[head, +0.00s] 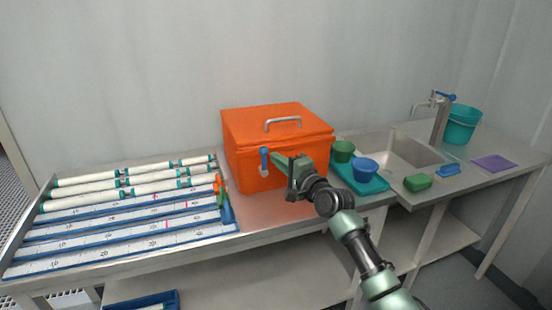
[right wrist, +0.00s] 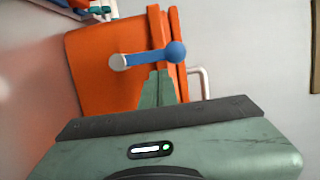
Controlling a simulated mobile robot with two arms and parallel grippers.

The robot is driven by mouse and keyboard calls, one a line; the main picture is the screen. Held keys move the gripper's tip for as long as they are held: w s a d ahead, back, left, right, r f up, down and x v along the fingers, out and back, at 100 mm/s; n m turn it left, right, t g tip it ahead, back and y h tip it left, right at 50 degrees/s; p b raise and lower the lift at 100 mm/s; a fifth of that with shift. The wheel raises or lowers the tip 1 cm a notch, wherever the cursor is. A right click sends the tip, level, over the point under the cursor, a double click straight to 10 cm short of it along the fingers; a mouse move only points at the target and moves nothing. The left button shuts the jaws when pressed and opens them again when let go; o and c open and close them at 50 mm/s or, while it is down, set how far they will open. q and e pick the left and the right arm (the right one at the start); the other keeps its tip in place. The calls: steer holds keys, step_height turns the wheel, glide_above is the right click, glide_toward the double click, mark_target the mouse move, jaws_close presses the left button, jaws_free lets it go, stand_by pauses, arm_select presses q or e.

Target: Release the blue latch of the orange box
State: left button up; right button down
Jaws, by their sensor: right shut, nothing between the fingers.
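The orange box (head: 258,165) stands on the steel bench with its lid down and a metal handle on top. Its blue latch (head: 264,160) hangs on the front face near the left, upright across the lid seam. My right gripper (head: 276,160) is shut and empty, its tips close to the latch on its right side. In the right wrist view the box (right wrist: 95,75) appears turned sideways. The latch (right wrist: 150,58) lies just beyond the green fingers (right wrist: 158,85); I cannot tell whether they touch. My left gripper is not in view.
A tray of white tubes and blue-edged scales (head: 120,220) lies left of the box. A teal tray (head: 365,182) with a green cup (head: 343,151) and a blue cup (head: 365,169) stands close on the right, before the sink (head: 400,152).

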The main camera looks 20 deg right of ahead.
steer(key=shift+a, duration=0.35)
steer(key=shift+a+n+p, duration=0.15)
steer(key=shift+n+p, duration=0.25)
steer(key=shift+p, duration=0.2)
steer(key=shift+a+r+p, duration=0.1)
steer(key=shift+p, duration=0.2)
